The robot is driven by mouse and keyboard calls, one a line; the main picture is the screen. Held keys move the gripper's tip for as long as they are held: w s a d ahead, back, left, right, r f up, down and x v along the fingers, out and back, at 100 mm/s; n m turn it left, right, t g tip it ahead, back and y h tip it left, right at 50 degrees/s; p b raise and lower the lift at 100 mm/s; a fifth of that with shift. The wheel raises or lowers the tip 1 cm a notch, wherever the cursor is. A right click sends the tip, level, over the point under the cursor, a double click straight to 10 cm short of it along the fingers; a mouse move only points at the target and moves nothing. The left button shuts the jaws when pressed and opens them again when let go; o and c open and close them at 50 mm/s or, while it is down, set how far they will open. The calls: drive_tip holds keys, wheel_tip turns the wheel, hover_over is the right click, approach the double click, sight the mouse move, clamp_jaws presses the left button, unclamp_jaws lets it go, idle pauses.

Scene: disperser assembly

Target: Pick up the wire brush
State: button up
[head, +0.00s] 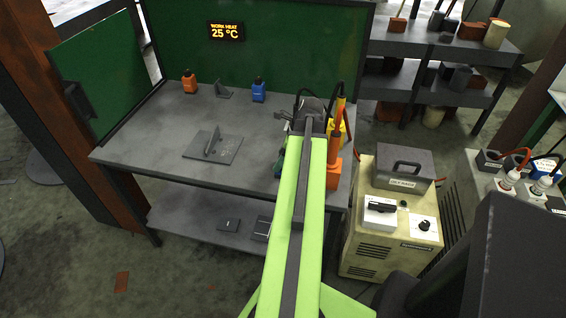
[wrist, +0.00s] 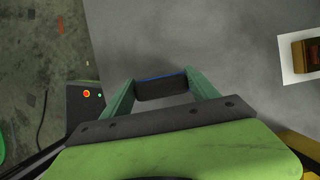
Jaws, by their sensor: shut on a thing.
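My gripper (wrist: 160,90) is shut on a dark block with a thin blue edge. I take this block to be the wire brush (wrist: 161,90); no bristles show. The green fingers press on its two ends, above the grey worktop (wrist: 225,45). I cannot tell whether it touches the worktop. In the head view my light green arm reaches over the right part of the workbench (head: 140,140) and hides most of the gripper and the brush.
A grey plate with an upright fin (head: 212,150) sits mid-bench. An orange bottle (head: 189,82) and a blue bottle (head: 259,90) stand at the back. An orange stand (head: 335,165) is close right of my arm. A beige machine (head: 390,230) stands right of the bench.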

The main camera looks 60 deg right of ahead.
drive_tip(key=c, duration=0.6)
wheel_tip(320, 180, up, 10)
drive_tip(key=p, duration=1)
